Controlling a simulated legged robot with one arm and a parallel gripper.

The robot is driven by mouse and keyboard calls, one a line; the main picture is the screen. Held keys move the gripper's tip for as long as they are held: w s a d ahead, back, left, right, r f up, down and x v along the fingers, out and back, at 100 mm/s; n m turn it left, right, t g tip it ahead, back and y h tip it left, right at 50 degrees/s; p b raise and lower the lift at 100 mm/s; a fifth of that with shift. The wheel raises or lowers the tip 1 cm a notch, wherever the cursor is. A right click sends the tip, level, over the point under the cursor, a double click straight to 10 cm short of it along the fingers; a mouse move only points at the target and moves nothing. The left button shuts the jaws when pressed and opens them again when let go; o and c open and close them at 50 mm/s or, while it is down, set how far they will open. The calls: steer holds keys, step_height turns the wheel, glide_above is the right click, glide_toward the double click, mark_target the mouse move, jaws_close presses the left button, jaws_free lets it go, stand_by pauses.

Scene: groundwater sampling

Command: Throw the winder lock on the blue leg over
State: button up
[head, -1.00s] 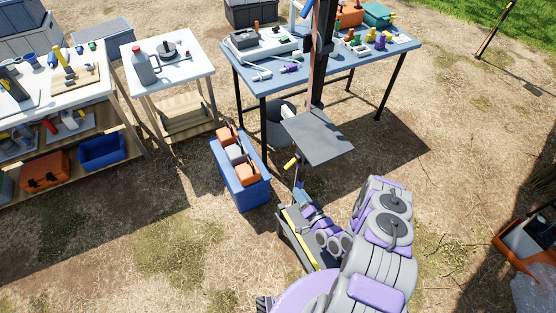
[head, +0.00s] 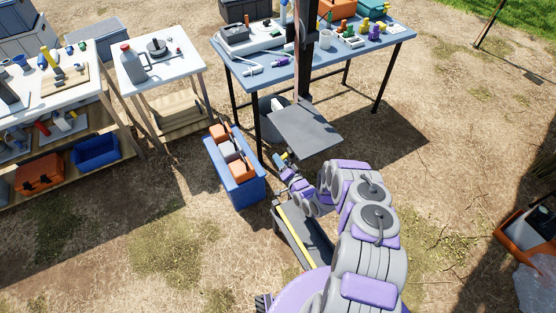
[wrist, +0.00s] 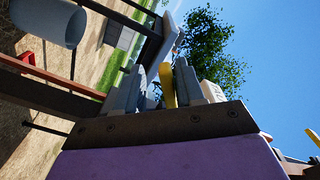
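A yellow lever (head: 282,156), which looks like the winder lock, shows small below the dark plate in the head view. In the wrist view the yellow lever (wrist: 167,85) stands between the two grey fingers of my gripper (wrist: 157,88). It is close to the right finger, with a gap at the left finger, so my gripper is open around it. In the head view my gripper (head: 285,165) is at the lever, just left of and below the plate. The lever's mount is hidden, and I cannot make out a blue leg at it.
The dark plate (head: 305,128) sits low on a dark post (head: 305,60) by the blue table (head: 268,82). A blue crate (head: 239,186) with orange and grey items stands left of my gripper. A white label (wrist: 212,91) is right of the fingers. Open ground lies right.

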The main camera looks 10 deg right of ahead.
steer(key=shift+w+a, duration=0.35)
steer(key=shift+a, duration=0.2)
steer(key=shift+w+a, duration=0.35)
steer(key=shift+a, duration=0.2)
steer(key=shift+d, duration=0.1)
steer(key=shift+c, duration=1.1)
steer(key=shift+d, duration=0.75)
steer(key=c, duration=0.4)
steer(key=shift+s+a+r, duration=0.1)
steer(key=shift+a, duration=0.4)
jaws_close()
